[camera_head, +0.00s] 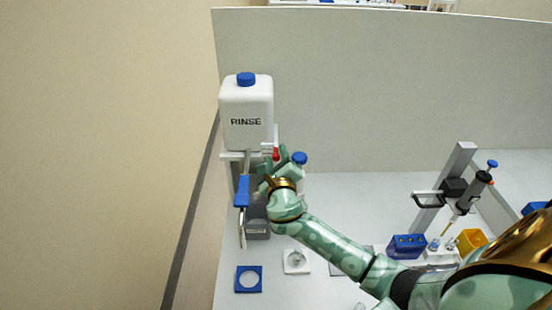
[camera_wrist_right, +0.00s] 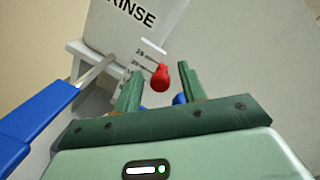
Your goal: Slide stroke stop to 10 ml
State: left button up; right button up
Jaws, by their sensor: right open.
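The stroke stop appears as a red knob (camera_head: 276,153) just below the rinse bottle, beside a pale scale plate. My right gripper (camera_head: 277,166) is at the knob. In the right wrist view, my right gripper (camera_wrist_right: 158,80) is open, with one green finger on each side of the knob and visible gaps. I cannot tell how deep the knob is between the fingers. My left gripper is out of view.
The white RINSE bottle (camera_head: 246,110) with a blue cap stands behind. A blue-handled lever (camera_head: 242,191) hangs close left of my gripper; its blue handle (camera_wrist_right: 38,120) shows in the wrist view. A pipette stand (camera_head: 443,190) is far right.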

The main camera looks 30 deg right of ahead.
jog(key=shift+w, duration=0.15)
grip_shut()
notch_tip(320, 180, down, 5)
jog(key=b, duration=0.2)
jog(key=shift+r+b, duration=0.1)
jog(key=shift+b, duration=0.3)
grip_release()
jog(key=v, duration=1.6)
jog(key=shift+p, duration=0.45)
jog(key=shift+a, duration=0.1)
